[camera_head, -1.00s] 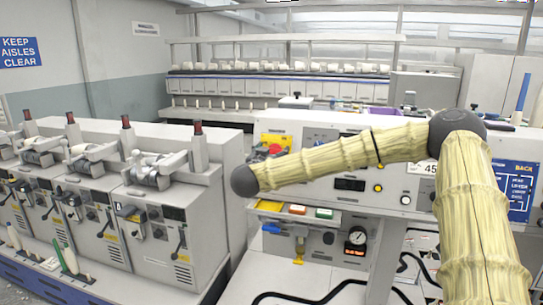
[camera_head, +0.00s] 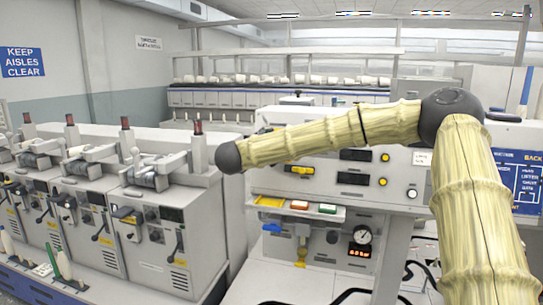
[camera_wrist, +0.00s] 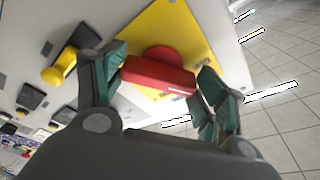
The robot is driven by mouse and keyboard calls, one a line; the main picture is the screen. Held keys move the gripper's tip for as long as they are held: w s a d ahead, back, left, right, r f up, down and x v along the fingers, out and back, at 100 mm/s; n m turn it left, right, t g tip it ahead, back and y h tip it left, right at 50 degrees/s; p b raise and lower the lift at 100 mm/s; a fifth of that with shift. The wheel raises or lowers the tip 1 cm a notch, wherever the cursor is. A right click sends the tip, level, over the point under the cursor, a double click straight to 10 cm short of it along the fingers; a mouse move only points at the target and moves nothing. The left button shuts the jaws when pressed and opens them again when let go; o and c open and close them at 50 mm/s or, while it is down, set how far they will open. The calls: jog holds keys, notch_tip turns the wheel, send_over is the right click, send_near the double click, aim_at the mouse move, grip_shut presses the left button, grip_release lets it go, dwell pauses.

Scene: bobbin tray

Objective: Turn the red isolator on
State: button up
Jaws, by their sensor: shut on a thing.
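The red isolator (camera_wrist: 158,75) has a red bar handle on a round red base, mounted on a yellow plate (camera_wrist: 187,32) in the wrist view. My gripper (camera_wrist: 158,82) is shut on the handle, with one green-padded finger at each end of the bar. The handle lies slightly tilted across the wrist view. In the head view my arm (camera_head: 330,132) covers the isolator, and my gripper's fingers are hidden there.
The grey control panel (camera_head: 330,178) carries a yellow knob (camera_wrist: 60,67) and dark switches near the isolator. Below it are a shelf with coloured blocks and a gauge (camera_head: 362,235). Winding machines (camera_head: 150,215) stand at the left. Tiled floor (camera_wrist: 275,110) is clear beside the panel.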

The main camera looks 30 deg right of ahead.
jog(key=m+g+b, duration=0.1)
jog(key=m+b, duration=0.2)
jog(key=m, duration=0.1)
jog(key=shift+f+m+b, duration=0.15)
jog(key=shift+m+b, duration=0.2)
jog(key=shift+m, duration=0.05)
jog(key=shift+m+g+y+b, duration=0.3)
jog(key=shift+m+y+b, duration=0.2)
jog(key=shift+m+b, duration=0.7)
jog(key=shift+r+m, duration=0.2)
jog(key=shift+m, duration=0.1)
jog(key=o, duration=1)
jog(key=shift+d, duration=0.15)
jog(key=shift+a+r, duration=0.1)
jog(key=shift+a, duration=0.1)
